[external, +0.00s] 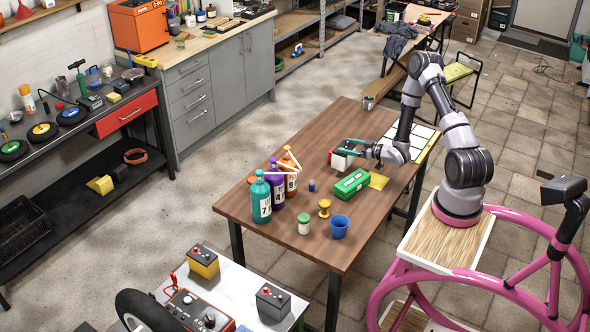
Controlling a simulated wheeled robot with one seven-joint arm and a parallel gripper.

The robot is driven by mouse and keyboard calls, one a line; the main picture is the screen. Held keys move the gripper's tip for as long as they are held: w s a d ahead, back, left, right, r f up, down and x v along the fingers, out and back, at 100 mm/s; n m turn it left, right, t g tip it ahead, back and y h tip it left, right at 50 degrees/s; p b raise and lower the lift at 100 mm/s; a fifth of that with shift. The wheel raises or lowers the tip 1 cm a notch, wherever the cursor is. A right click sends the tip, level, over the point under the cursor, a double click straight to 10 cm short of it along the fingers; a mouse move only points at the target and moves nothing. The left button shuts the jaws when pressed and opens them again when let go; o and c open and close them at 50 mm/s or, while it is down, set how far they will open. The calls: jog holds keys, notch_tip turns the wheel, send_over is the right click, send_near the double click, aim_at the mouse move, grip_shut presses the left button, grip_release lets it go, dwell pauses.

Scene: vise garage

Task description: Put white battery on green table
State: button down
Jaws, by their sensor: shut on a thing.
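My gripper (349,147), with teal fingers, is shut on a small white block with dark and red parts, which looks like the white battery (342,160). It is at the far part of the brown wooden table, behind the green box. Whether the battery touches the tabletop is hard to tell. At the bottom a low table with a pale top (233,294) shows a little green at its right edge; it may be the green table. It bears a yellow-and-black battery (202,262), a grey-black battery (272,302) and a red charger (195,312).
The brown table (290,248) also holds a green box (351,184), a blue cup (339,226), a yellow knob-shaped piece (324,207), a green-and-white jar (303,224) and several numbered bottles (261,197). A black wheel (143,312) stands at the pale table's left.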

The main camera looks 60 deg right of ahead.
jog(key=shift+f, duration=1.95)
jog(key=shift+f, duration=0.15)
grip_release()
